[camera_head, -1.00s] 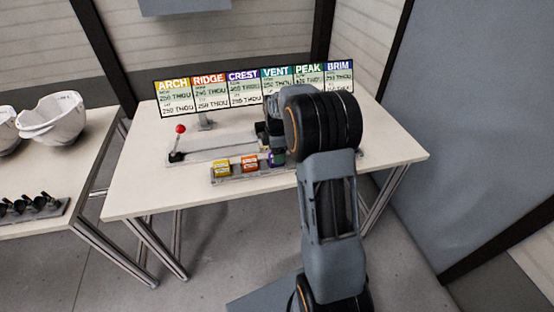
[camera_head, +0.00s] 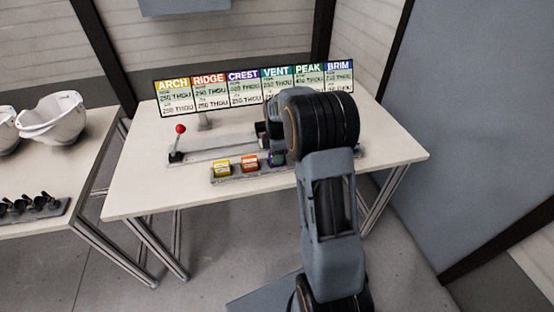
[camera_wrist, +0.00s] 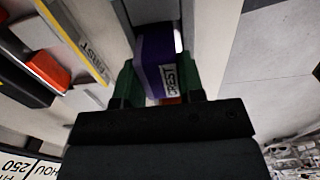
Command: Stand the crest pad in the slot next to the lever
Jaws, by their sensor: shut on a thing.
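The crest pad (camera_wrist: 155,60) is a purple block with a white CREST label. In the wrist view it sits between the green fingers of my gripper (camera_wrist: 158,88), which is shut on it. In the head view the purple pad (camera_head: 270,158) shows only in part beside my arm, at the right of the visible pad row. I cannot tell whether it is clear of its rack. The lever (camera_head: 180,130) has a red knob and stands upright at the left end of a grey fixture (camera_head: 215,148). The slot itself cannot be made out, as my arm hides the fixture's right part.
A yellow pad (camera_head: 222,168) and an orange pad (camera_head: 250,164) stand in the front rack (camera_head: 236,177). A board with coloured headings (camera_head: 243,87) stands behind. White helmet shells (camera_head: 52,118) lie on the left table. The table's left front is clear.

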